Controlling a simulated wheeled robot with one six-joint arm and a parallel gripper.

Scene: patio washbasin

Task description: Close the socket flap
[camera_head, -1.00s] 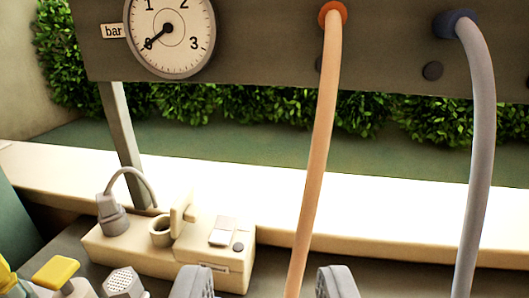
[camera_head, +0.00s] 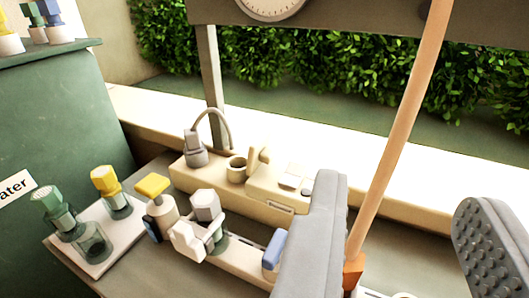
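The cream socket box (camera_head: 283,192) stands left of centre, along the foot of the pale ledge. Its round socket (camera_head: 237,168) is uncovered. The small cream socket flap (camera_head: 258,158) stands upright at the socket's right side, open. A grey plug (camera_head: 195,150) with a looped cable sits in the box's left part. My gripper (camera_head: 400,195) is open, with its grey fingers wide apart at the lower right. The left finger appears just right of and in front of the box, and its contact with anything cannot be told.
Yellow, white and blue-handled fittings (camera_head: 205,210) crowd the front left. A green cabinet (camera_head: 60,120) stands left. The pale ledge (camera_head: 340,145) behind is clear.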

